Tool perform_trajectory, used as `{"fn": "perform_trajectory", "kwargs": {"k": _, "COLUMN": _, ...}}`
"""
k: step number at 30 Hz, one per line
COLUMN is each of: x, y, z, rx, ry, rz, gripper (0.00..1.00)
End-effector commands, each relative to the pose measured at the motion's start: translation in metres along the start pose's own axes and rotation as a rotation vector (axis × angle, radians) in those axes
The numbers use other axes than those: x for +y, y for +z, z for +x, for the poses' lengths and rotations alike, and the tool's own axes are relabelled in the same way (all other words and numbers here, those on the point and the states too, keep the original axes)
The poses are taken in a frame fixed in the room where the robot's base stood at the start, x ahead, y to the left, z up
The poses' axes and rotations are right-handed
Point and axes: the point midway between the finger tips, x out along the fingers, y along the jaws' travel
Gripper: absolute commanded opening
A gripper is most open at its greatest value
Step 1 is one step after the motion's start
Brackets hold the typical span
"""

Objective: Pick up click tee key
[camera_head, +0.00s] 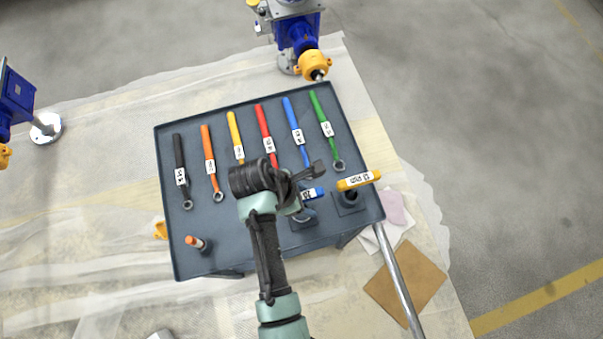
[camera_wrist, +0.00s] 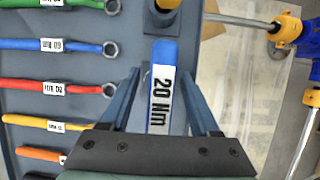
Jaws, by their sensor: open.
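Two tee keys stand in dark holders at the right of the grey tray. One has a blue handle (camera_head: 314,194) labelled 20 Nm; the other has a yellow handle (camera_head: 358,180). My gripper (camera_head: 308,183) is over the blue tee key and partly hides it in the head view. In the wrist view my gripper (camera_wrist: 159,80) is open, with one finger on each side of the blue handle (camera_wrist: 164,55); I cannot tell whether either finger touches it. The yellow handle (camera_wrist: 166,4) shows at the top edge there, beyond the blue one.
The grey tray (camera_head: 235,262) also holds a row of wrenches with black, orange, yellow, red, blue and green handles. An orange-tipped item (camera_head: 196,243) stands at its front left. Blue and yellow screw jack parts (camera_head: 303,42) stand behind. A brown sheet (camera_head: 406,282) lies at right.

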Motion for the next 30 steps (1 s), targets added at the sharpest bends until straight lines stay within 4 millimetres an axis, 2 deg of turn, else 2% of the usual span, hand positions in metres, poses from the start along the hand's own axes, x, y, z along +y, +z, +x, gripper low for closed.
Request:
{"fn": "perform_trajectory", "kwargs": {"k": 3, "x": -0.0004, "y": 0.0001, "z": 0.0081, "rx": 0.000, "ry": 0.000, "rz": 0.001, "gripper": 0.62}}
{"fn": "perform_trajectory", "kwargs": {"k": 9, "x": -0.0001, "y": 0.0001, "z": 0.0084, "rx": 0.000, "ry": 0.001, "rz": 0.001, "gripper": 0.62}}
{"fn": "perform_trajectory", "kwargs": {"k": 11, "x": -0.0001, "y": 0.0001, "z": 0.0083, "rx": 0.000, "ry": 0.001, "rz": 0.001, "gripper": 0.54}}
{"fn": "perform_trajectory", "kwargs": {"k": 20, "x": -0.0002, "y": 0.0000, "z": 0.0081, "rx": 0.000, "ry": 0.001, "rz": 0.001, "gripper": 0.00}}
{"fn": "perform_trajectory", "kwargs": {"k": 30, "x": -0.0002, "y": 0.0000, "z": 0.0080, "rx": 0.000, "ry": 0.001, "rz": 0.000, "gripper": 0.00}}
